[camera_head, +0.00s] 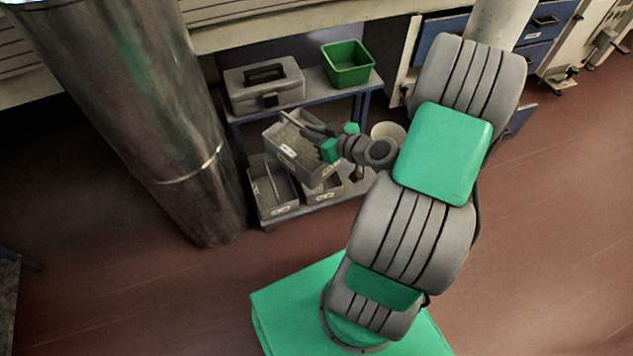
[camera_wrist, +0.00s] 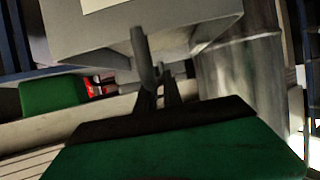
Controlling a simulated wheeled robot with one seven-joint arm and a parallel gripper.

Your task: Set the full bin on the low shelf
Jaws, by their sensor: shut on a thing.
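My gripper (camera_head: 308,128) is shut on a grey bin (camera_head: 318,176) filled with light, grainy contents. The bin hangs slightly tilted in front of the shelf unit, above the low shelf (camera_head: 322,206) in the head view. In the wrist view the gripper's fingers (camera_wrist: 147,70) meet the grey bin (camera_wrist: 90,42) at its wall; a pale label shows at the top. On the low shelf stand two other grey bins, one at the left (camera_head: 272,192) holding a rod-like thing and one to its right (camera_head: 325,190), partly hidden by the held bin.
A grey toolbox (camera_head: 264,88) and a green bin (camera_head: 347,65) stand on the upper shelf. A thick metal column (camera_head: 165,130) rises close to the shelf's left. A pale round container (camera_head: 388,130) is at its right, partly hidden. Open red floor (camera_head: 560,220) lies at right.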

